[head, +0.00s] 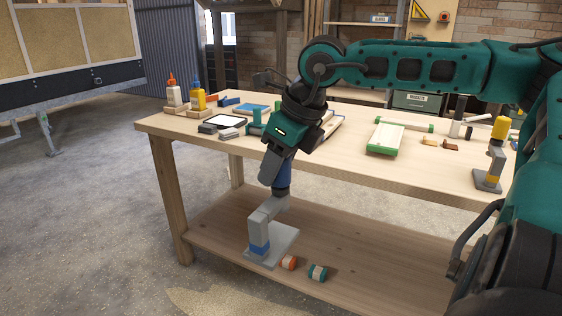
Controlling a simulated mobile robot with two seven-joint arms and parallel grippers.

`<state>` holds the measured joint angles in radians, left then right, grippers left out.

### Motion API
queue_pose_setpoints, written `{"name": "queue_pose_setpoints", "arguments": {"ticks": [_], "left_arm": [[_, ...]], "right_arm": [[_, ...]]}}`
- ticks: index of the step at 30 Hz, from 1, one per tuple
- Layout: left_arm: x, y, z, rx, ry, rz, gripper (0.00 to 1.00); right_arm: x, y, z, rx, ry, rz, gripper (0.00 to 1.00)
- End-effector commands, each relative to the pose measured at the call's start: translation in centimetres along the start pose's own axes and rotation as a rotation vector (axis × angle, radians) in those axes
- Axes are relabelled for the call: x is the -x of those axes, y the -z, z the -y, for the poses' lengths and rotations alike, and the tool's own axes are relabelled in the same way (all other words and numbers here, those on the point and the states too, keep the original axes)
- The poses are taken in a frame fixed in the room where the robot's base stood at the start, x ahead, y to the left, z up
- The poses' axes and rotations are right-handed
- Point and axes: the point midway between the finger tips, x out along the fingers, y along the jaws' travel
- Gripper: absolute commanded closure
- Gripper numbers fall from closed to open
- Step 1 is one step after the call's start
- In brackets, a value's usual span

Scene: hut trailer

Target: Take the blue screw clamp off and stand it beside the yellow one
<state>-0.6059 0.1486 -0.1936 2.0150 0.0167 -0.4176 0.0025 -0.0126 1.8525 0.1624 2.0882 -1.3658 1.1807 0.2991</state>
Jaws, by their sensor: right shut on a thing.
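The blue screw clamp has a blue handle (282,178), a grey frame with a blue band (257,249) and a flat grey plate at its foot. My right gripper (279,172) reaches down from above and is shut on it near the blue handle. The clamp hangs roughly upright in front of the bench's front edge, and the lower shelf shows behind it. I cannot tell whether its foot touches anything. The yellow screw clamp (497,130) stands upright on a grey plate near the bench top's right end. My left gripper is not in view.
The wooden bench (345,166) has a lower shelf (215,234) with orange (289,262) and teal (317,272) rolls. A green-ended block (386,138) lies left of the yellow clamp. Glue bottles (197,95) stand at the far left.

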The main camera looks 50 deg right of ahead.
Motion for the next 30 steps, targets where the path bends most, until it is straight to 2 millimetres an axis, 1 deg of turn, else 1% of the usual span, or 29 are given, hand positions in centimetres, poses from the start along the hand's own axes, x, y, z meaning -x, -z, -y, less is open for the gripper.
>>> {"name": "queue_pose_setpoints", "arguments": {"ticks": [13,26,30], "left_arm": [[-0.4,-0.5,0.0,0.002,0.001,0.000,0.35],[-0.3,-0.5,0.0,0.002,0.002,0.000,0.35],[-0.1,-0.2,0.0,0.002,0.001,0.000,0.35]], "right_arm": [[0.1,-0.2,-2.2,0.001,0.001,0.006,1.00],[0.3,-0.2,-2.5,0.000,0.001,0.006,1.00],[0.8,-0.4,-2.5,0.000,0.001,0.007,1.00]]}}
